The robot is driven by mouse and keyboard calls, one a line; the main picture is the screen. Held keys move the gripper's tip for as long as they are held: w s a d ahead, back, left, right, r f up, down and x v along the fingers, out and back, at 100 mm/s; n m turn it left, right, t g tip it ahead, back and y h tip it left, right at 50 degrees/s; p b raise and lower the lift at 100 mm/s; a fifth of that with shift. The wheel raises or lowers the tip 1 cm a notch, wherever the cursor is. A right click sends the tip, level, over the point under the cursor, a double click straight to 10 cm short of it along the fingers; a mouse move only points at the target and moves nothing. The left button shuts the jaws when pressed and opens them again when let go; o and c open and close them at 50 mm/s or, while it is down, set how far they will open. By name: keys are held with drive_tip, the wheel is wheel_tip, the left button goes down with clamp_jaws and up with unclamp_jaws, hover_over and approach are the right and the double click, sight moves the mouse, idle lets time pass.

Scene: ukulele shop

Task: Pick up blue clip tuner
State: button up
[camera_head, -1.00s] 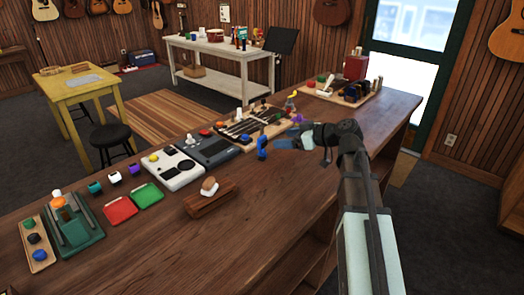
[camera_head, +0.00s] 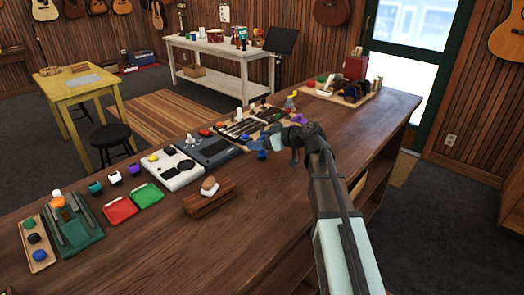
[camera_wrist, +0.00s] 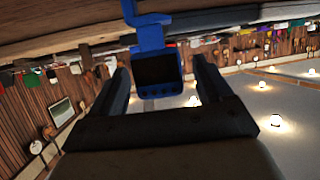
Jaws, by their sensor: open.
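The blue clip tuner (camera_wrist: 150,36), with a dark square screen, shows between my two fingers in the wrist view. In the head view the tuner (camera_head: 262,154) stands on the wooden counter, partly hidden by my gripper. My gripper (camera_wrist: 160,72) is open, with one finger on each side of the tuner. Gaps show between the fingers and the tuner, so it is not gripped. In the head view my gripper (camera_head: 272,145) is low over the counter, right at the tuner.
On the counter (camera_head: 225,245), a wooden tray with dark strips (camera_head: 247,127) lies just behind my gripper. A grey device (camera_head: 208,150) and a white device (camera_head: 173,168) are to its left. A wooden block (camera_head: 210,200) stands nearer.

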drive_tip(key=shift+w+a+f, duration=0.25)
drive_tip(key=shift+w+a, duration=0.15)
drive_tip(key=shift+a, duration=0.15)
drive_tip(key=c, duration=1)
